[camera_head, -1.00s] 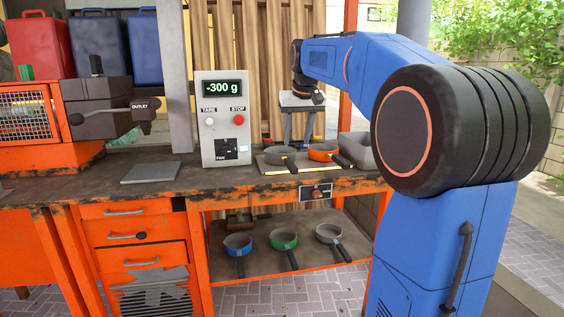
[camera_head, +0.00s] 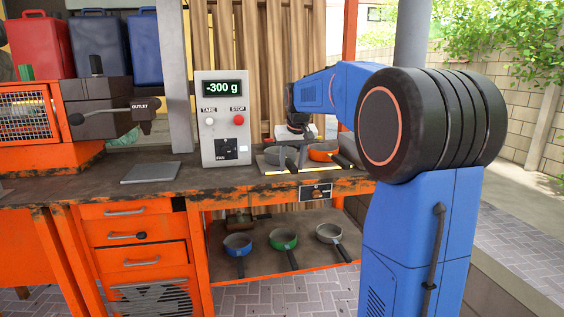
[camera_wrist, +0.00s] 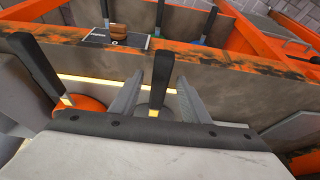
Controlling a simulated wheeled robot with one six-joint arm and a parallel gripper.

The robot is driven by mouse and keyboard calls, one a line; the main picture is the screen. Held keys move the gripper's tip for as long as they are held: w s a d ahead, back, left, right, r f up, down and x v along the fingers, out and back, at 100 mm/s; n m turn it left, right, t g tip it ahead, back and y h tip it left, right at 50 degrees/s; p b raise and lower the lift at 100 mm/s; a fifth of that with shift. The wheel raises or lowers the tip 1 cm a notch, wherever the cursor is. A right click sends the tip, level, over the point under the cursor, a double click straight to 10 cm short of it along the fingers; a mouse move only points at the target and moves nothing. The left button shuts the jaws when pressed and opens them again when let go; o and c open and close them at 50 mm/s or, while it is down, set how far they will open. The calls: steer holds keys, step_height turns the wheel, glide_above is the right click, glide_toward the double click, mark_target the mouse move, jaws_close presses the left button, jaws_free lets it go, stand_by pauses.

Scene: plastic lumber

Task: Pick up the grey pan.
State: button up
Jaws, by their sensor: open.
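The grey pan (camera_head: 273,157) stands on the mat on the workbench, left of the orange pan, its dark handle toward the bench's front edge. My gripper (camera_head: 294,156) is open, pointing down at the grey pan. In the wrist view, the dark handle (camera_wrist: 162,72) lies between my two spread fingers (camera_wrist: 160,86), and the pan's bowl is mostly hidden by the gripper body. Whether a finger touches the handle cannot be told. Another pale grey pan (camera_head: 328,232) stands on the lower shelf.
The orange pan (camera_head: 322,149) is close beside my gripper; its handle shows in the wrist view (camera_wrist: 35,65). A scale box (camera_head: 222,100) reading -300 g stands left. Blue (camera_head: 238,241) and green (camera_head: 283,239) pans are on the lower shelf. The bench between the box and grey plate (camera_head: 150,173) is clear.

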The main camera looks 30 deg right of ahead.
steer(key=shift+x, duration=0.75)
jaws_close()
steer(key=shift+r, duration=0.15)
